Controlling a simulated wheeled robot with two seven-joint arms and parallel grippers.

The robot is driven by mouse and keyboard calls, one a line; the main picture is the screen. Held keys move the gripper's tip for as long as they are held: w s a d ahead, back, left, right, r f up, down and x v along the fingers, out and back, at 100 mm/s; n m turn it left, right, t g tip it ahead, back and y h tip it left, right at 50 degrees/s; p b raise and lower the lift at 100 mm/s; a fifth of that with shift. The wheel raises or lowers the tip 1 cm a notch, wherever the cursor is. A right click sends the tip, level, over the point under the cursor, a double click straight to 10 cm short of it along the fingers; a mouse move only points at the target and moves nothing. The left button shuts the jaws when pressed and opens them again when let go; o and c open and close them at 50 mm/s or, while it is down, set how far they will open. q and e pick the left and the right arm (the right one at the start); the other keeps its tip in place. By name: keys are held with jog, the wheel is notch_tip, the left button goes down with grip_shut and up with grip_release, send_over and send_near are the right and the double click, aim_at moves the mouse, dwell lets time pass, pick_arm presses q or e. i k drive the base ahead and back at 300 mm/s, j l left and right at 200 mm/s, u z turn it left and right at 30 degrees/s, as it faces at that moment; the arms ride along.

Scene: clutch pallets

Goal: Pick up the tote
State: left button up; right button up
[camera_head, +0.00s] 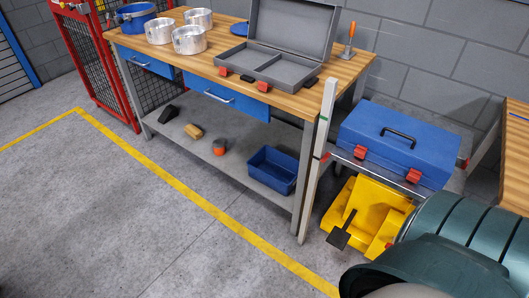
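A small open blue tote (272,171) sits upright on the grey lower shelf (222,160) of the workbench, near its right end. It looks empty, though part of its inside is in shadow. The tabletop and the right front leg are close to it, but its front face shows clearly. Neither of my grippers is in the head view, so I cannot see where they are or whether they hold anything.
The wooden workbench (213,62) carries silver pots (190,40), a blue pot (136,16) and an open grey case (283,45). A closed blue toolbox (391,142) stands right, above a yellow object (365,215). A teal ribbed shape (440,245) blocks the lower right. The left floor is clear.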

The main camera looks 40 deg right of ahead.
aim_at(278, 170)
jog(key=i+j+z, duration=0.1)
jog(key=i+z, duration=0.2)
jog(key=i, duration=0.15)
jog(key=i+j+z, duration=0.6)
jog(key=i, duration=0.2)
jog(key=i+j+z, duration=0.15)
jog(key=z, duration=0.25)
jog(key=i+j+z, duration=0.25)
jog(key=z, duration=0.15)
jog(key=i+j+z, duration=0.2)
jog(key=z, duration=0.2)
jog(key=i+j+z, duration=0.1)
jog(key=j+z, duration=0.3)
jog(key=i+j+z, duration=0.1)
jog(key=j+z, duration=0.2)
jog(key=j, duration=0.25)
jog(key=j+z, duration=0.3)
jog(key=j, duration=0.2)
